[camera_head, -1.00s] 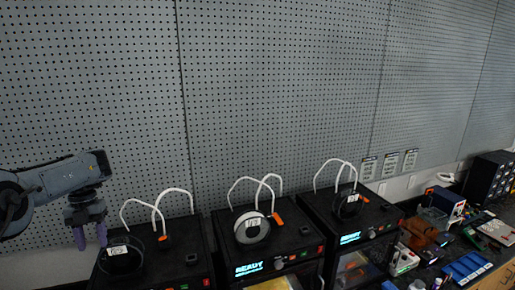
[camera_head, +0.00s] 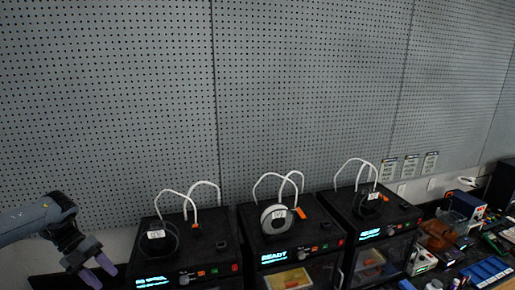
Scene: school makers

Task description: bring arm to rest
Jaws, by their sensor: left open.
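My left arm comes in from the left edge, and its left gripper (camera_head: 98,276) hangs low at the bottom left. Its two purple fingers are apart with nothing between them. The gripper is left of the leftmost black printer (camera_head: 210,250) and appears clear of it. My right gripper does not show.
Three black printers stand in a row, with a middle one (camera_head: 310,238) and a right one (camera_head: 395,216). Each has a spool and white tubes on top. A cluttered bench with a blue tray (camera_head: 487,272) lies at the right. A grey pegboard (camera_head: 300,100) is behind.

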